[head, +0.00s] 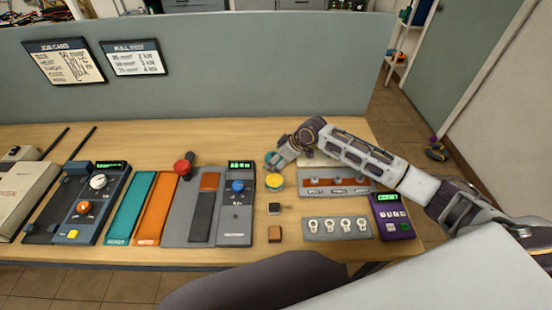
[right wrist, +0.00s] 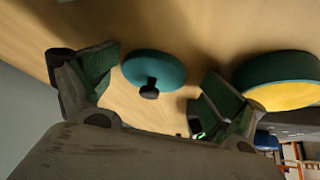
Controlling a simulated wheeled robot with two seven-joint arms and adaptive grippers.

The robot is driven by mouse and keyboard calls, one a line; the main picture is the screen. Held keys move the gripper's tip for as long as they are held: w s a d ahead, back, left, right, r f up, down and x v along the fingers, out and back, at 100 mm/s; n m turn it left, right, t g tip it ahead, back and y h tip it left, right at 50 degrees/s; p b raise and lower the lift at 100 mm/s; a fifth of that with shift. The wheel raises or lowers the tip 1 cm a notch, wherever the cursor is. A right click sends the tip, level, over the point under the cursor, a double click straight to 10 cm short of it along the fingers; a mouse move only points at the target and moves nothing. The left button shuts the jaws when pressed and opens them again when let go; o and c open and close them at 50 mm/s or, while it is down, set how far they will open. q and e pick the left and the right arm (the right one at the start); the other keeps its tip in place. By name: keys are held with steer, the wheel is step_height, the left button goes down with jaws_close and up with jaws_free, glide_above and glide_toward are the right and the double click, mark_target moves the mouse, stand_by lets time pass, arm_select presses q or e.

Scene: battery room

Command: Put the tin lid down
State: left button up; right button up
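The tin lid (right wrist: 153,72) is a round teal disc with a black knob. In the right wrist view it lies on the wooden table, knob towards the camera, between and beyond my right gripper's (right wrist: 152,92) green-padded fingers. The fingers are spread, with a visible gap on each side of the lid. The teal tin (right wrist: 280,85), yellow inside, is open and stands to the right of the lid. In the head view the tin (head: 275,182) sits just in front of my right gripper (head: 274,160), which partly hides the lid area. My left gripper is not in view.
A grey panel with a red-knobbed lever (head: 183,165) stands left of the tin. A hook board (head: 337,229) and a purple meter (head: 391,215) are to the right. A grey partition (head: 250,60) bounds the table's back.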

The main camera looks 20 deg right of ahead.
steer(key=shift+w+r, duration=0.1)
steer(key=shift+r, duration=0.45)
steer(key=v, duration=1.2)
steer(key=shift+r, duration=0.15)
